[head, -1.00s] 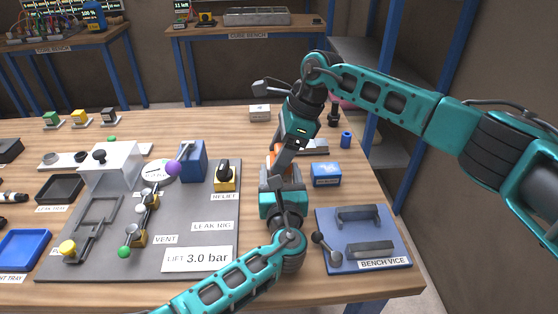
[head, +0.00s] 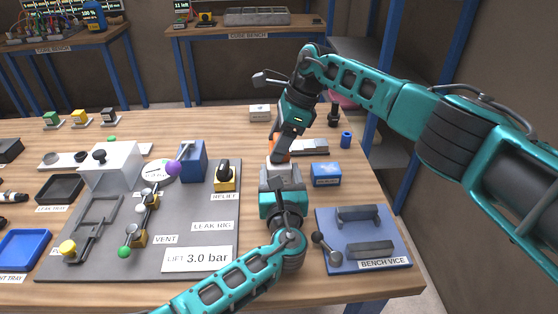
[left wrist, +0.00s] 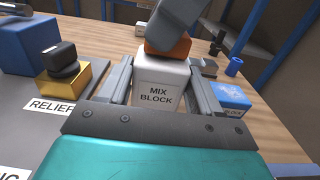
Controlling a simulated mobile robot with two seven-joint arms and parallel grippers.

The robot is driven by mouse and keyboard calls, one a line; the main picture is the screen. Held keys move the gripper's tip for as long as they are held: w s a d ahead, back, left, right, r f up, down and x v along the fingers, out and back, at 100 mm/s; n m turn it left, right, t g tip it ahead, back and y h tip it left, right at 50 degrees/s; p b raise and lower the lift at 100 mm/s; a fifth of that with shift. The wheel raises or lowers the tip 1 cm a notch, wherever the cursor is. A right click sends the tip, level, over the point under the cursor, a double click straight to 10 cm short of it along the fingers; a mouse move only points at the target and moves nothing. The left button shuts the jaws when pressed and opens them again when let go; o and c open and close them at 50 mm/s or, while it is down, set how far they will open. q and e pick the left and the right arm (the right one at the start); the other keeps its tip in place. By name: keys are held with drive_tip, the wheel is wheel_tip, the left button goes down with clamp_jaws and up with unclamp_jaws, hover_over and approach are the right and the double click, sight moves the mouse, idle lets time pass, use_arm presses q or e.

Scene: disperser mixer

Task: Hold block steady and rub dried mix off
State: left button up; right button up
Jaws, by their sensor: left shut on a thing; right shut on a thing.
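The white mix block (left wrist: 158,90), labelled MIX BLOCK, stands upright between the fingers of my left gripper (left wrist: 157,82) in the left wrist view. In the head view my left gripper (head: 282,176) is shut around the block, which is mostly hidden there. My right gripper (head: 279,152) comes down from above and is shut on an orange piece (left wrist: 170,46), perhaps a rubbing pad. In the left wrist view this piece is at the block's top and appears to touch it. Dried mix cannot be made out.
The leak rig board (head: 190,235) lies left of my left gripper, with a yellow relief valve (head: 225,181) close by. To the right are a small blue block (head: 326,175) and the bench vice (head: 362,240). Bare wood shows at the table's front right edge.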

drive_tip(key=shift+f, duration=0.2)
idle(0.4)
drive_tip(key=shift+s, duration=2.3)
drive_tip(key=shift+r, duration=0.1)
drive_tip(key=shift+w+r, duration=0.1)
drive_tip(key=shift+r, duration=1.05)
